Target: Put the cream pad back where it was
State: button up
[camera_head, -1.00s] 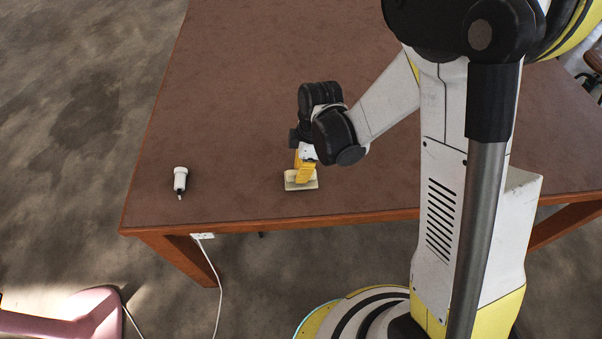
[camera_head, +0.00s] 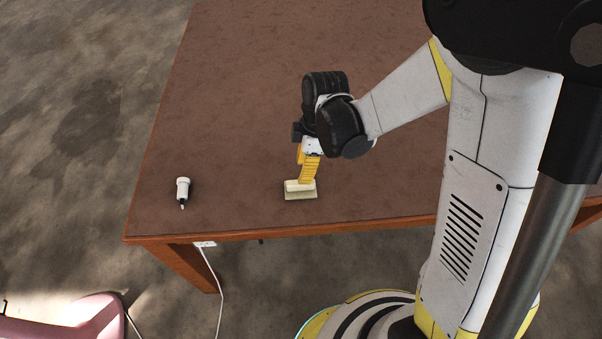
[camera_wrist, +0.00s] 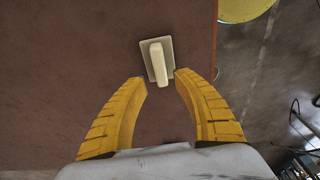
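The cream pad (camera_head: 300,190) lies flat on the brown table near its front edge, a thin square plate with a raised bar-shaped handle on top. In the wrist view the cream pad (camera_wrist: 157,60) is just beyond my fingertips, its handle lined up between them. My gripper (camera_head: 305,181) points down at the pad from above in the head view. In the wrist view my gripper's yellow fingers (camera_wrist: 161,78) stand apart, with the near end of the handle close to the gap. Neither finger clearly touches the pad.
A small white and black bottle-like object (camera_head: 183,190) is on the table to the left. The table (camera_head: 240,120) is otherwise mostly clear, with its front edge close to the pad. A pink chair (camera_head: 70,318) and a white cable (camera_head: 216,270) are below.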

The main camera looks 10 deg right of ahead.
jog(key=s+d+r+m+t, duration=0.2)
jog(key=s+d+r+m, duration=0.1)
jog(key=r+m, duration=0.3)
jog(key=s+d+r+m+t+h+p, duration=0.1)
jog(key=s+d+r+m, duration=0.3)
jog(key=r, duration=0.4)
jog(key=s+d+r+m+t, duration=0.3)
jog(key=d+r+m+t, duration=0.1)
jog(key=r+m, duration=0.3)
jog(key=shift+s+d+m+h+p, duration=0.3)
jog(key=shift+s+d+h+p, duration=0.1)
jog(key=shift+d, duration=0.35)
